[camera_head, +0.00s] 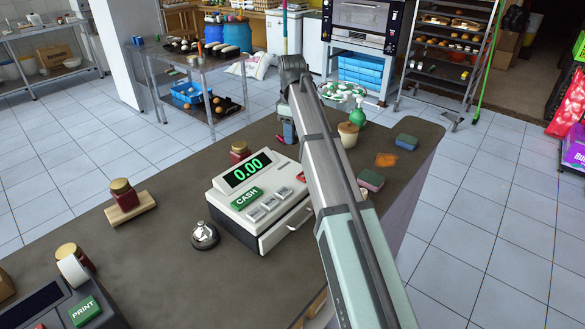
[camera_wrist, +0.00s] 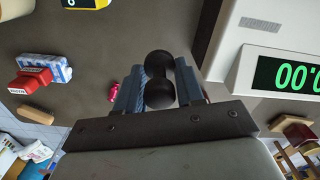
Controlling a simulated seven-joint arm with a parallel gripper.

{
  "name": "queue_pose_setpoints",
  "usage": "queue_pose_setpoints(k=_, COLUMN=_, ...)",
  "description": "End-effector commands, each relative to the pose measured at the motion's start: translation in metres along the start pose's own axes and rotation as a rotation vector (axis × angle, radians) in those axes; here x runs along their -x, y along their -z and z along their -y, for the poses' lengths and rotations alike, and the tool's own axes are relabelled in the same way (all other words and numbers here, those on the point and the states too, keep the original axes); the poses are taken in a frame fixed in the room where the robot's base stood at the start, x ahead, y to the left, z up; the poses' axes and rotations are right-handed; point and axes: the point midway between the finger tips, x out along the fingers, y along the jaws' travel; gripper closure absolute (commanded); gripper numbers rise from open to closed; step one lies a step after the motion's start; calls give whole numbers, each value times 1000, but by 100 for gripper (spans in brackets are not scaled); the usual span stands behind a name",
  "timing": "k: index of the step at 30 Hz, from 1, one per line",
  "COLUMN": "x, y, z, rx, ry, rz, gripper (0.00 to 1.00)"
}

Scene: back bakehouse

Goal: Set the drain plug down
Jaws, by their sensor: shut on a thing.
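The drain plug (camera_wrist: 159,95) is dark and round-ended, and it shows between the fingers in the wrist view. My gripper (camera_wrist: 160,80) is shut on it, with a blue-grey finger on each side. In the head view my gripper (camera_head: 287,132) is low beside the cash register's back right corner, and I cannot make out the plug there. The brown-grey counter (camera_head: 160,255) lies below. I cannot tell whether the plug touches it.
The cash register (camera_head: 255,200) stands close to my gripper. A bell (camera_head: 204,236) and a jar on a wooden board (camera_head: 131,208) are to its left. The counter's front left middle is clear.

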Motion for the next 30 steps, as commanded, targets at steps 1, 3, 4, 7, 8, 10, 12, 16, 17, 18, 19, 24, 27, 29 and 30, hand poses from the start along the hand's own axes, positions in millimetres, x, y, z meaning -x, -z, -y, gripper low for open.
queue_pose_setpoints(k=1, x=-1, y=0, z=0, rx=13, ry=2, rz=1, gripper=93)
queue_pose_setpoints(k=3, x=-5, y=0, z=0, rx=22, ry=3, rz=2, gripper=93)
queue_pose_setpoints(k=4, x=-8, y=0, z=0, rx=24, ry=3, rz=2, gripper=93)
queue_pose_setpoints(k=7, x=-20, y=0, z=1, rx=25, ry=4, rz=3, gripper=93)
queue_pose_setpoints(k=8, x=-25, y=0, z=1, rx=25, ry=4, rz=3, gripper=93)
queue_pose_setpoints(k=10, x=-37, y=0, z=1, rx=25, ry=4, rz=3, gripper=93)
queue_pose_setpoints(k=12, x=-48, y=0, z=1, rx=25, ry=4, rz=3, gripper=93)
queue_pose_setpoints(k=16, x=-62, y=0, z=0, rx=25, ry=3, rz=2, gripper=93)
queue_pose_setpoints(k=17, x=-63, y=0, z=0, rx=25, ry=3, rz=2, gripper=93)
queue_pose_setpoints(k=18, x=-65, y=1, z=0, rx=25, ry=3, rz=2, gripper=93)
queue_pose_setpoints(k=19, x=-67, y=1, z=0, rx=25, ry=3, rz=2, gripper=93)
queue_pose_setpoints(k=24, x=-86, y=0, z=0, rx=25, ry=3, rz=2, gripper=93)
queue_pose_setpoints(k=27, x=-97, y=0, z=0, rx=25, ry=3, rz=2, gripper=93)
queue_pose_setpoints(k=29, x=-100, y=1, z=0, rx=25, ry=2, rz=1, gripper=93)
queue_pose_setpoints(k=30, x=-100, y=1, z=0, rx=25, ry=2, rz=1, gripper=93)
